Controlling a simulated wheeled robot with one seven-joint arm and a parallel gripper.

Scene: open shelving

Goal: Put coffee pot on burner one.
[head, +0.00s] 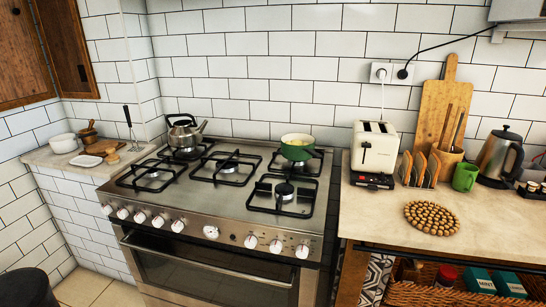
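A silver pot with a dark handle and a spout (184,133) sits on the back left burner of the gas stove (205,199). A steel pot with a black lid and handle (497,157) stands on the right counter. I cannot tell for sure which of these is the coffee pot. A green pot (298,147) sits on the back right burner. The front left burner (152,174), the middle burner (227,167) and the front right burner (284,191) are bare. No label shows which is burner one. My gripper is not in view.
The right counter (389,212) holds a toaster (375,149), a toast rack (421,168), a green mug (465,177), a cutting board (438,117) and a beaded trivet (432,217). White bowls and small wooden items sit on the left ledge (60,158). Tiled walls close the back and left.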

